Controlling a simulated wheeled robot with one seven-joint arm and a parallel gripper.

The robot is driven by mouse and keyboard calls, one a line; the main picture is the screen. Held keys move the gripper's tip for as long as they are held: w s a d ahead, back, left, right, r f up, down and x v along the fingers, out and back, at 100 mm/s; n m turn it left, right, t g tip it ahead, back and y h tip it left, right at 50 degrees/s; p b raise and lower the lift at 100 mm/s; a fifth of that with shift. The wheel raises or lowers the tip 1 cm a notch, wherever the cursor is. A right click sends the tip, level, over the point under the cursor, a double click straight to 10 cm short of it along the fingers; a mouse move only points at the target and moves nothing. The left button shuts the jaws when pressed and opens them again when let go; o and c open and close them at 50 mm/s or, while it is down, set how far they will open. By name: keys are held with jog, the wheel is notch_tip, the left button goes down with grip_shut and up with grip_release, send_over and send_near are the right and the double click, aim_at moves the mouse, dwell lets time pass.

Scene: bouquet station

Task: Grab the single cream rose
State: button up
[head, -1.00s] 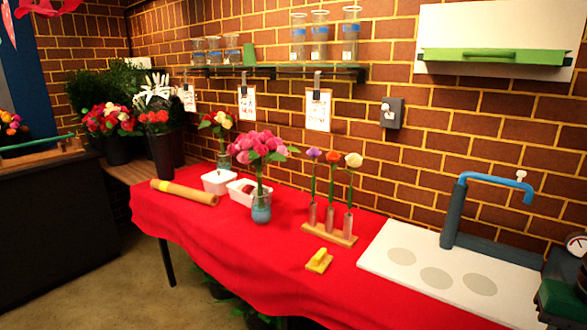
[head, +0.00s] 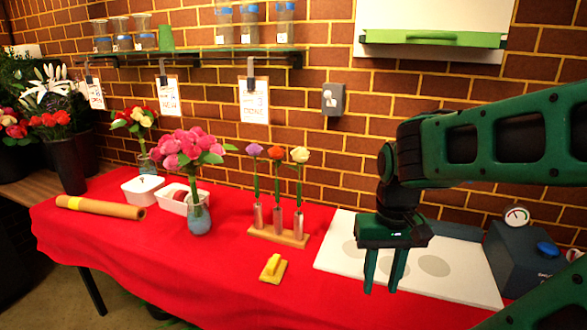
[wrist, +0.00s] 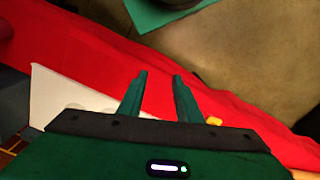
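The single cream rose (head: 300,155) stands upright on a green stem in the rightmost tube of a small wooden stand (head: 279,235) on the red-covered table. An orange-red rose (head: 276,153) and a purple one (head: 253,150) stand in the tubes to its left. My gripper (head: 383,285) points down, to the right of the rose and apart from it, in front of the white board. Its two fingers are parted with nothing between them. The wrist view also shows the gripper (wrist: 160,82) empty; the rose is not in that view.
A yellow block (head: 272,268) lies in front. The white board (head: 333,252) with grey circles is at right, near a gauge box (head: 518,260).

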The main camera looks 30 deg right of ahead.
jog(key=w+a+f+n+t+y, duration=0.2)
jog(key=w+f+n, duration=0.5)
jog(key=w, duration=0.5)
notch_tip(320, 180, up, 6)
jog(key=r+n+t+y, duration=0.1)
jog(key=t, duration=1.5)
send_over(299, 205)
jog(key=shift+w+d+f, duration=0.25)
jog(key=shift+w, duration=0.2)
jog(key=shift+c, duration=0.5)
